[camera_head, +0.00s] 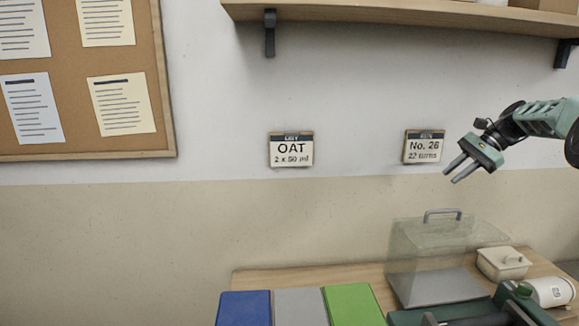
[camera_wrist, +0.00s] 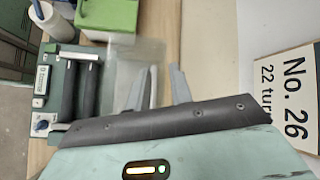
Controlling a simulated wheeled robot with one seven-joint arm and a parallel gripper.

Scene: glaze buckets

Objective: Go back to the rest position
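My gripper (camera_head: 459,169) is raised at the right, in front of the wall and above the table. Its two grey fingers point down and to the left in the head view, with a gap between them and nothing held. The fingers also show in the wrist view (camera_wrist: 160,86), apart and empty. The table (camera_head: 245,279) lies below, out of contact with my gripper.
Signs OAT (camera_head: 291,152) and No. 26 (camera_head: 423,150) hang on the wall.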

